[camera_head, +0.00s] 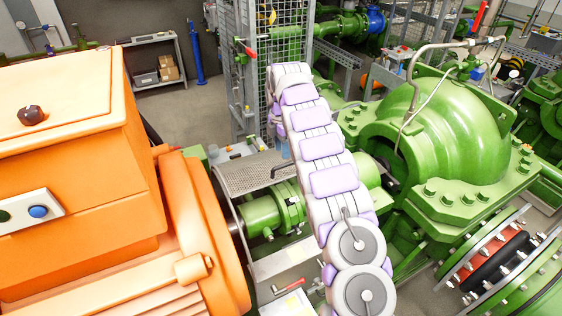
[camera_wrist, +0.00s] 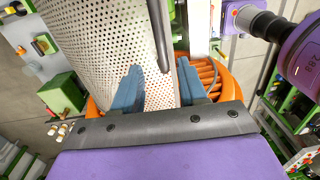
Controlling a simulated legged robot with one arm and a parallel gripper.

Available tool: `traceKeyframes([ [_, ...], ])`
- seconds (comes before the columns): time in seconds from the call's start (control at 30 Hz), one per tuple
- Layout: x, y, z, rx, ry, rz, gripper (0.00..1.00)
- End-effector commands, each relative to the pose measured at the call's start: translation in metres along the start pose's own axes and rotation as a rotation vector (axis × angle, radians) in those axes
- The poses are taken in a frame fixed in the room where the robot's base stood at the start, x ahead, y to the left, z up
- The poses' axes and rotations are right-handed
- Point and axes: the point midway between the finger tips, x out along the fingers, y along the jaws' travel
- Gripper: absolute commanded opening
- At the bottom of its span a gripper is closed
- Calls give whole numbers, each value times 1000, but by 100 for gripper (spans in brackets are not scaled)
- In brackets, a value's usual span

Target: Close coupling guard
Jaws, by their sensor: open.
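The coupling guard (camera_head: 240,174) is a perforated grey metal cover. In the head view it stands raised on the far side of the green coupling (camera_head: 262,214), leaving the coupling exposed. A dark bar handle (camera_head: 283,168) sticks out at its right end. In the wrist view the perforated guard (camera_wrist: 95,42) fills the upper left, and its handle (camera_wrist: 158,35) runs down towards the gap between my fingers. My gripper (camera_wrist: 159,70) is open, with blue fingers either side of the handle's lower end. I cannot tell the depth between them. My arm mostly hides the gripper in the head view.
The orange motor (camera_head: 75,190) stands left of the coupling and the green pump casing (camera_head: 450,130) right of it. A mesh fence (camera_head: 285,30) stands behind. A red-handled part (camera_head: 290,287) lies in front of the coupling. Open floor (camera_head: 195,115) shows behind the motor.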

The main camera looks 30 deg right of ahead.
Motion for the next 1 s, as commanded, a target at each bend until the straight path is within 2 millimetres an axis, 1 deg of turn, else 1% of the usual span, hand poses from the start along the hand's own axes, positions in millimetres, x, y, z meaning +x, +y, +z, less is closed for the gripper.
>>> traceKeyframes([
  [0.03,8,-1,5,3,5,-5,42],
  [0.17,25,-2,7,4,6,-6,42],
  [0.33,44,-1,-5,2,-2,-6,42],
  [0.47,50,-1,-14,2,-10,-5,42],
  [0.57,52,-1,-16,2,-13,-4,42],
  [0.8,56,-1,-3,3,-1,-3,42],
  [0.9,56,-1,3,2,3,-3,33],
  [1.0,57,-1,5,2,4,-3,23],
])
